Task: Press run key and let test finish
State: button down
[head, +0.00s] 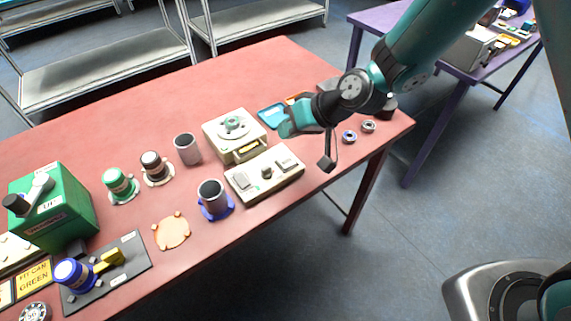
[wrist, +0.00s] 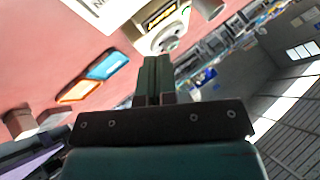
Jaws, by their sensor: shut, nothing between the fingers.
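A cream tester box (head: 222,143) with a round grey-green part on top and a small yellow-lit display stands near the table's middle. The box also shows at the top of the wrist view (wrist: 183,18). In front of it lies a flat cream panel (head: 262,186) with a dark knob and pale blocks; I cannot tell which part is the run key. My gripper (head: 286,129) is shut and empty, above the table just right of the box. Its closed fingers (wrist: 156,72) point toward the box in the wrist view, apart from it as far as I can tell.
Blue and orange trays (wrist: 108,64) lie behind my gripper. Grey cups (head: 187,149), a green jar (head: 120,184) and a green box (head: 58,207) stand to the left. Two small rings (head: 349,137) lie near the table's right end. The red table (head: 100,130) is bare at the back left.

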aim_at(288, 160)
notch_tip(288, 160, down, 6)
jog(key=b, duration=0.3)
jog(key=shift+b, duration=0.4)
dwell(1.5)
jog(key=shift+f+b, duration=0.35)
jog(key=shift+f, duration=0.05)
jog(key=shift+f+b, duration=0.4)
jog(key=shift+f, duration=0.05)
dwell(0.5)
dwell(0.3)
jog(key=shift+r+p, duration=0.6)
jog(key=shift+r, duration=0.35)
jog(key=shift+r+p, duration=1.8)
jog(key=shift+r, duration=0.6)
